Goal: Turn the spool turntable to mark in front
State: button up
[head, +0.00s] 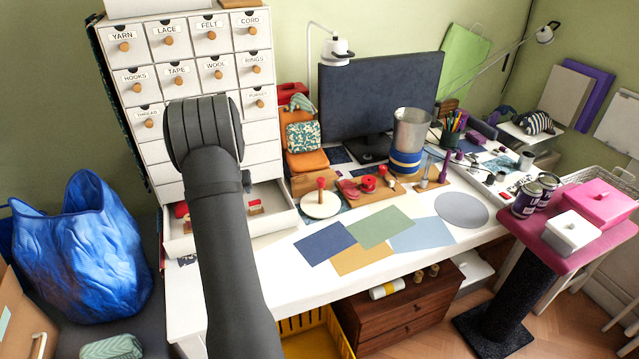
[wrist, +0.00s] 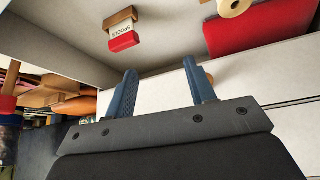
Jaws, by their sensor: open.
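A white round disc (head: 321,206), which looks like the turntable, lies on the white desk just right of the open drawer. An upright red spool-like piece (head: 321,184) stands on it. I cannot make out a mark on the disc. My gripper (wrist: 160,72) shows in the wrist view with its two blue fingers apart and nothing between them. The fingers point toward the inside of the open drawer. In the head view my arm hides the gripper. The turntable cannot be made out for certain in the wrist view.
The open drawer (head: 284,222) holds a wooden block with a red end labelled SPOOLS (wrist: 122,33) and a red piece (wrist: 270,32). The white drawer cabinet (head: 205,75) rises behind.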

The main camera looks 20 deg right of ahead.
jog(key=s+d+r+t+h, duration=0.1)
jog(key=s+d+t, duration=0.15)
jog(key=d, duration=0.55)
jog(key=s+d+r+t+h, duration=0.1)
jog(key=s+d, duration=0.3)
jog(key=d, duration=0.4)
jog(key=t, duration=0.4)
send_near(321, 181)
jog(key=shift+m, duration=0.3)
jog(key=x, duration=1.1)
grip_shut()
